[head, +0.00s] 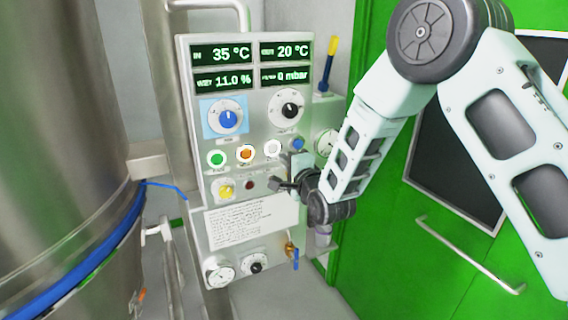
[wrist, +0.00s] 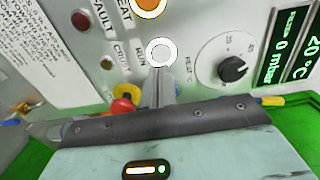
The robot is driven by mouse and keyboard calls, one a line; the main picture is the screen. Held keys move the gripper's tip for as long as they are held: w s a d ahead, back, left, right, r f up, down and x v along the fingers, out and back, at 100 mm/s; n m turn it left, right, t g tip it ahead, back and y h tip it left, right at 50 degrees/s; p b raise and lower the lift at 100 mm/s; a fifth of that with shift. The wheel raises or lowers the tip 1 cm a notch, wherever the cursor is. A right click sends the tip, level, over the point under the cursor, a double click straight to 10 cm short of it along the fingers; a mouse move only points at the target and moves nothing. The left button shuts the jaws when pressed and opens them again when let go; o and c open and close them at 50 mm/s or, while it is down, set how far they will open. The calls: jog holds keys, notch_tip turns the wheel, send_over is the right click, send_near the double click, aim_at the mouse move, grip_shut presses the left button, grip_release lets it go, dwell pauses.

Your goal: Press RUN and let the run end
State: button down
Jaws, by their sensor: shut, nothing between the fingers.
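The control panel (head: 240,120) stands upright in the middle of the head view. Its white round button (head: 272,148) is right of an orange one. In the wrist view this white button (wrist: 160,52) has a label beside it that seems to read RUN. My gripper (head: 281,185) is in front of the panel's right side, below the white button. In the wrist view my gripper (wrist: 160,78) is shut and empty, its tips just below the white button. I cannot tell whether they touch the panel. The displays show 35 °C, 20 °C, 11.0 % and 0 mbar.
A green button (head: 216,158), the orange button (head: 245,153) and a blue button (head: 297,143) share the row. A red knob on yellow (wrist: 124,94) lies close beside my fingers. A dark red lamp (head: 249,184) is unlit. A steel vessel (head: 60,150) stands left.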

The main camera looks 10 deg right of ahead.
jog(key=b+v, duration=0.3)
jog(key=v, duration=0.5)
jog(key=shift+s, duration=0.15)
jog(key=shift+d+r, duration=0.1)
jog(key=s+a+f+n+g, duration=0.2)
jog(key=s+a+n+g, duration=0.1)
jog(key=s+n+g, duration=0.4)
jog(key=s+a+f+n+g, duration=0.25)
jog(key=s+n, duration=0.25)
jog(key=s, duration=0.4)
jog(key=s+d+n+g+h, duration=0.1)
jog(key=s+d+n+g, duration=0.1)
jog(key=s, duration=0.4)
jog(key=s+d+n+g+h, duration=0.2)
jog(key=s+n+g, duration=0.1)
jog(key=s+n, duration=0.2)
jog(key=s+d+n+g+h+b, duration=0.1)
jog(key=s+d+n+g, duration=0.1)
jog(key=s, duration=0.6)
jog(key=shift+s+n+g, duration=0.3)
jog(key=shift+n+g, duration=0.15)
jog(key=shift+n, duration=0.35)
